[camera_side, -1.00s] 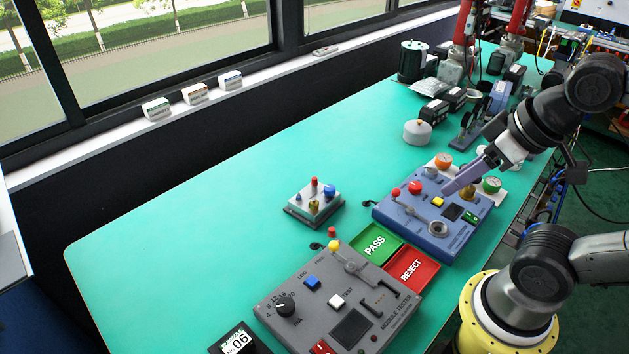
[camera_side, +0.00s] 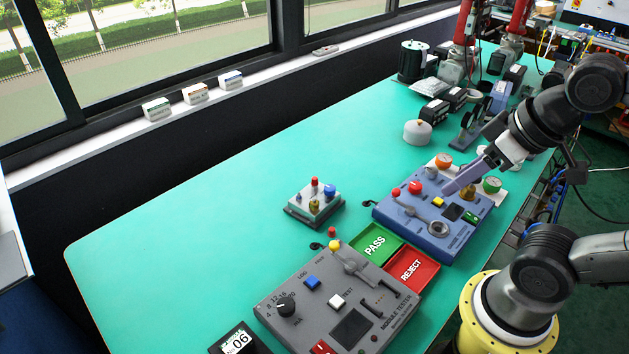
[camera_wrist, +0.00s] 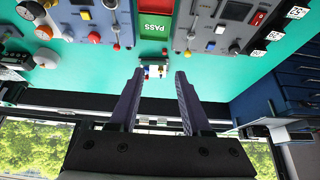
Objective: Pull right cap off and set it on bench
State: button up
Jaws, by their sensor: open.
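A small grey unit (camera_side: 313,212) stands on the green bench, left of the blue tester. It carries a red cap (camera_side: 314,182), a blue cap (camera_side: 330,190) at its right and a brass knob (camera_side: 314,205). Both caps sit on the unit. I cannot tell for certain which part is the right cap. My gripper (camera_side: 455,186) hangs above the blue tester, well apart from the small unit. In the wrist view my gripper (camera_wrist: 159,75) is open and empty, and the small unit (camera_wrist: 153,66) shows far off between its fingertips.
The blue tester (camera_side: 425,226) has a red button and several knobs. Orange and green gauges (camera_side: 491,184) stand behind it. A green PASS tray (camera_side: 376,243) and red REJECT tray (camera_side: 412,268) lie before it, beside the grey module tester (camera_side: 335,300). The bench's left part (camera_side: 180,230) is clear.

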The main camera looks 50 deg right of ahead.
jog(key=shift+c, duration=0.8)
jog(key=w+r+m, duration=0.6)
jog(key=w+r, duration=0.1)
jog(key=r, duration=0.1)
jog(key=m+g, duration=0.6)
send_over(315, 178)
notch_tip(315, 178, down, 17)
notch_tip(315, 178, down, 14)
jog(key=shift+w, duration=0.1)
